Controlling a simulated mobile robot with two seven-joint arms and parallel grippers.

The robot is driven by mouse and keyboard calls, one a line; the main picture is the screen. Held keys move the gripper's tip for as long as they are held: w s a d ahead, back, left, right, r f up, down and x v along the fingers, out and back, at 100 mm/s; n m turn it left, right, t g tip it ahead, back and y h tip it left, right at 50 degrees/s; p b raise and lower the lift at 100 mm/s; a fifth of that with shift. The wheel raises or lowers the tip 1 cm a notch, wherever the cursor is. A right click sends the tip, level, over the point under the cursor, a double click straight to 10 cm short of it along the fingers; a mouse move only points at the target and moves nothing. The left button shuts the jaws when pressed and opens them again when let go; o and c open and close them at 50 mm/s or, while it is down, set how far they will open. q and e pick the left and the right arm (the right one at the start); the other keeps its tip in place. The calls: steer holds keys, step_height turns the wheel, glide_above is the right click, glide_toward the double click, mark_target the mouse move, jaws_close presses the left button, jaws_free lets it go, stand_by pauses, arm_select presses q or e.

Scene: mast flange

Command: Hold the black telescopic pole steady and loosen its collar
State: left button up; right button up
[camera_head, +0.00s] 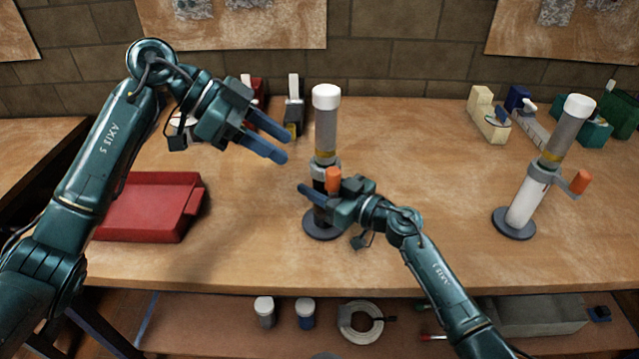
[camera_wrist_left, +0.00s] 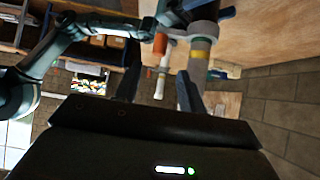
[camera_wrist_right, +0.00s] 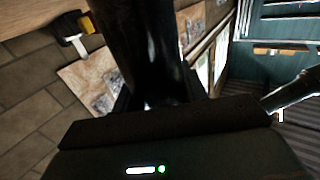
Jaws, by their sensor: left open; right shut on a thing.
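The black telescopic pole stands upright on a round dark base (camera_head: 322,226). It has a black lower tube (camera_wrist_right: 145,50), a grey upper tube (camera_head: 325,128) with a yellow band, and a white cap. Its collar, with an orange lever (camera_head: 333,179), sits just below the band. My right gripper (camera_head: 318,193) is shut on the black lower tube, below the collar, and partly hides it. My left gripper (camera_head: 283,147) is open and empty, up and left of the collar, apart from the pole. The pole's yellow band also shows beyond its fingers in the left wrist view (camera_wrist_left: 201,45).
A red tray (camera_head: 150,205) lies at the left. Clamps and blocks (camera_head: 489,113) stand along the back. The table is clear between the poles.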

arm_select(q)
steer(key=shift+o, duration=0.2)
steer(key=m, duration=0.2)
steer(key=d+m, duration=0.1)
steer(key=shift+s+r+y, duration=0.15)
steer(key=shift+r+y, duration=0.1)
steer(key=shift+y, duration=0.05)
steer(key=n+t+y, duration=0.4)
steer(key=n+y, duration=0.5)
steer(key=n, duration=0.9)
glide_toward(333, 171)
steer(key=shift+n, duration=0.3)
steer(key=x, duration=1)
